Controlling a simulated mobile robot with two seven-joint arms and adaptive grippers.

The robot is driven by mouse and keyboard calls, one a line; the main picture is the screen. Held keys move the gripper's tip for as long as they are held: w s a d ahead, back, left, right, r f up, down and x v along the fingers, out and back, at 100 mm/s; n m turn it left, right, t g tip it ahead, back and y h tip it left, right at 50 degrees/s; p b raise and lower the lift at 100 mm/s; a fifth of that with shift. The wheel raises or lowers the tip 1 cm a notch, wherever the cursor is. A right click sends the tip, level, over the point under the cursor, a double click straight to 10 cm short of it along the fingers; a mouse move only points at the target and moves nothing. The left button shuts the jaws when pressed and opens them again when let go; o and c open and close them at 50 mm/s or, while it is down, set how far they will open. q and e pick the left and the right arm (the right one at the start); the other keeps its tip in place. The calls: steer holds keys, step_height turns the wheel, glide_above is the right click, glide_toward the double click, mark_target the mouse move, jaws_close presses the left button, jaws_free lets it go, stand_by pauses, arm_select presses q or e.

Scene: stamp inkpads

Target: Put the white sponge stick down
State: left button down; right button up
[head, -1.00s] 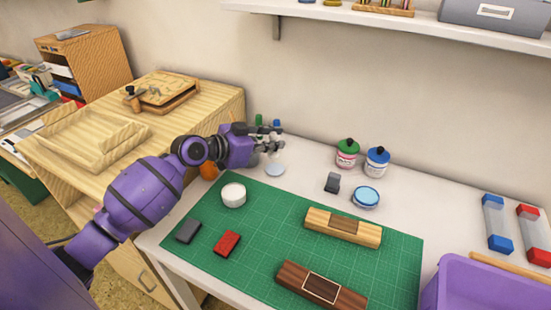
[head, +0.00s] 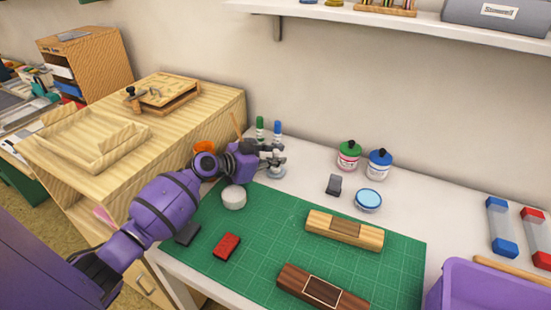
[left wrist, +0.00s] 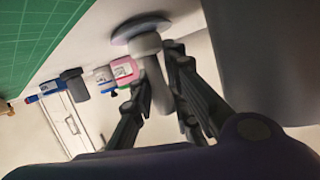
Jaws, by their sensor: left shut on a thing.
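The white sponge stick has a pale round disc (head: 277,172) at its lower end, in the head view at the back left of the white table. In the left wrist view its grey-white handle (left wrist: 155,85) runs between the fingers up to the disc (left wrist: 140,27). My left gripper (head: 273,154) is shut on the handle, just above the disc. It also shows in the left wrist view (left wrist: 158,92). The disc is at or very close to the table top; I cannot tell if it touches. My right gripper is not in view.
A green-capped stick (head: 260,126) and a blue-capped one (head: 277,130) stand behind the gripper. A white round tub (head: 234,197) is on the green mat (head: 270,230) in front. Two jars (head: 348,155) stand further right. The table between them and the gripper is clear.

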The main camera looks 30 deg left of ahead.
arm_select(q)
steer(key=c, duration=2.1)
jaws_free()
steer(key=shift+f, duration=0.2)
steer(key=o, duration=0.4)
steer(key=shift+r, duration=0.1)
steer(key=shift+r, duration=0.15)
steer(key=shift+s+a+r, duration=0.1)
steer(key=shift+s+a, duration=0.05)
steer(key=shift+s, duration=0.15)
steer(key=p+v, duration=0.1)
steer(key=v, duration=1)
steer(key=shift+s+r, duration=0.1)
steer(key=shift+s, duration=0.1)
